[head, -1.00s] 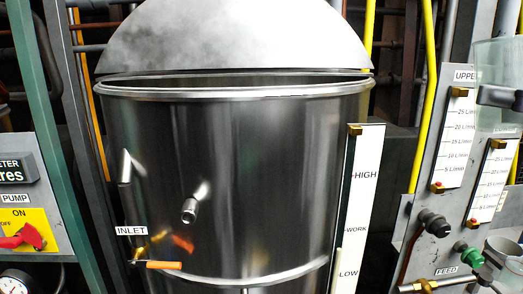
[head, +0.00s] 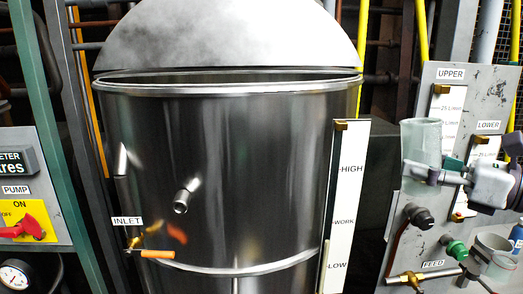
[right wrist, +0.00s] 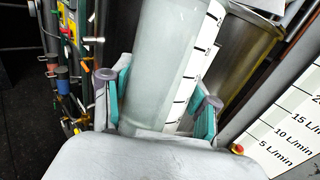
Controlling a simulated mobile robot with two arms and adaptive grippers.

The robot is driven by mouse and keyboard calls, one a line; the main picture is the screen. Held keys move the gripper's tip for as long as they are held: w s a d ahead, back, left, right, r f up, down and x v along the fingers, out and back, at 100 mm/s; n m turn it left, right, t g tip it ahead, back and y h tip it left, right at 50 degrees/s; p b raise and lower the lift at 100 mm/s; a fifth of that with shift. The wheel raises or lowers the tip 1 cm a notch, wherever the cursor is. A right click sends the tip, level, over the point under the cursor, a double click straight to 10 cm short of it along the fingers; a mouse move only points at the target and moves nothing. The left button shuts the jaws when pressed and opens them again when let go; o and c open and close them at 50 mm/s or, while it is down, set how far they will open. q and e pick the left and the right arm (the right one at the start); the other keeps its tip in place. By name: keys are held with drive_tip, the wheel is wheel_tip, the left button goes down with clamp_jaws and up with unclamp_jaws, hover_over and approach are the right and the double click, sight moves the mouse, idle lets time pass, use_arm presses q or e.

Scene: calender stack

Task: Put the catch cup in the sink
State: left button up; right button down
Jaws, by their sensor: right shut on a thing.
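A frosted, see-through cup (head: 421,138), which I take to be the catch cup, is held upright by my right gripper (head: 435,174) in front of the panel at the right of the head view. In the right wrist view the cup (right wrist: 158,70) stands between the two teal-padded fingers of my right gripper (right wrist: 159,108), which are shut on its sides. A second, greyish cup-like vessel (head: 494,262) sits lower right, beside the feed valve. My left gripper is not in view. I cannot make out a sink.
A large steel tank (head: 225,170) with a raised dome lid fills the middle. A white level scale (head: 345,200) stands at its right. The right panel (head: 408,205) carries flow scales, a green knob (head: 457,250) and brass valves. A pump panel (head: 50,165) is at left.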

drive_tip(key=s+a+f+m+t+h, duration=0.1)
drive_tip(key=s+a+f+h, duration=0.15)
drive_tip(key=f, duration=0.55)
drive_tip(key=s+a+f+m+t+h, duration=0.15)
drive_tip(key=a+f, duration=0.25)
drive_tip(key=f, duration=0.5)
drive_tip(key=s+a+f+m+t+h, duration=0.1)
drive_tip(key=a+f, duration=0.2)
drive_tip(key=f, duration=0.5)
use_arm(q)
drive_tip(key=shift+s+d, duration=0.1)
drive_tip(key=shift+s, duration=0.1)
use_arm(e)
drive_tip(key=s+d+f+m+t+h, duration=0.1)
drive_tip(key=s+f+m+t+h, duration=0.1)
drive_tip(key=s+f+m+h, duration=0.4)
drive_tip(key=shift+s+d+f+h, duration=0.35)
drive_tip(key=shift+s+f+h, duration=0.75)
drive_tip(key=shift+s+f, duration=0.2)
drive_tip(key=shift+w, duration=0.1)
